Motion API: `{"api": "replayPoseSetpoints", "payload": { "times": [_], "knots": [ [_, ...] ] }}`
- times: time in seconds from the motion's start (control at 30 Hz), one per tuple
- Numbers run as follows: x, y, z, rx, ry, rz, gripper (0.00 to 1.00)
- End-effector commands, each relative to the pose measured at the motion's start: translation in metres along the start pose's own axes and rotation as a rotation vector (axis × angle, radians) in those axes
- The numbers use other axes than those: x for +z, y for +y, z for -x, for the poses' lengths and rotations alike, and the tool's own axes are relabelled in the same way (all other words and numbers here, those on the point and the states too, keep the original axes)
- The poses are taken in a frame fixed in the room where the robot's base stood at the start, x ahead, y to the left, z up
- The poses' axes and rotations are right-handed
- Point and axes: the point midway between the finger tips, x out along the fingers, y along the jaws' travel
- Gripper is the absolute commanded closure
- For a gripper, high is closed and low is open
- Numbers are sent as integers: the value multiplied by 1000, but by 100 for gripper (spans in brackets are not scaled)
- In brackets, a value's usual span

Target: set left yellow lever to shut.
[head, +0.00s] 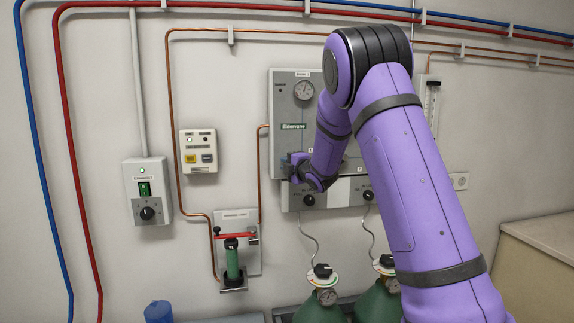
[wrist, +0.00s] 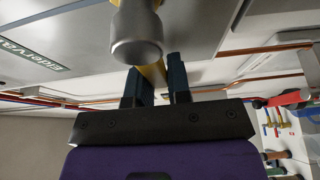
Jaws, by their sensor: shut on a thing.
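A yellow lever (wrist: 153,72) shows in the wrist view between the two dark fingers of my gripper (wrist: 158,80). The lever runs up behind a rounded grey metal fitting (wrist: 137,45), which hides part of it. My gripper is shut on the lever. In the head view my gripper (head: 297,165) is at the front of the grey Eldervane panel (head: 282,102), in its lower left part. The lever cannot be made out in the head view, and my arm hides much of the panel.
A gauge (head: 303,90) is on the panel above my gripper. A lower strip with black knobs (head: 309,200) lies below it. Green gas cylinders (head: 322,309) stand beneath. A green cartridge in a wall holder (head: 232,262) and switch boxes (head: 148,190) are to the left.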

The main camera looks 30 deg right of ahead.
Motion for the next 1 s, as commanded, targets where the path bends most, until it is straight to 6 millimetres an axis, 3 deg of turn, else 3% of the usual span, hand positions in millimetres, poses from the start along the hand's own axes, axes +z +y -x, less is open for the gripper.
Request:
{"api": "replayPoseSetpoints", "payload": {
  "times": [0.17,0.2,0.3,0.67,1.0],
  "knots": [
    [0,-1,0,-3,0,1,100],
    [0,-1,0,-3,0,1,73],
    [0,-1,0,-2,0,1,56],
    [0,0,6,-1,-1,0,56],
    [0,0,63,-1,-1,-1,56]
  ]
}}
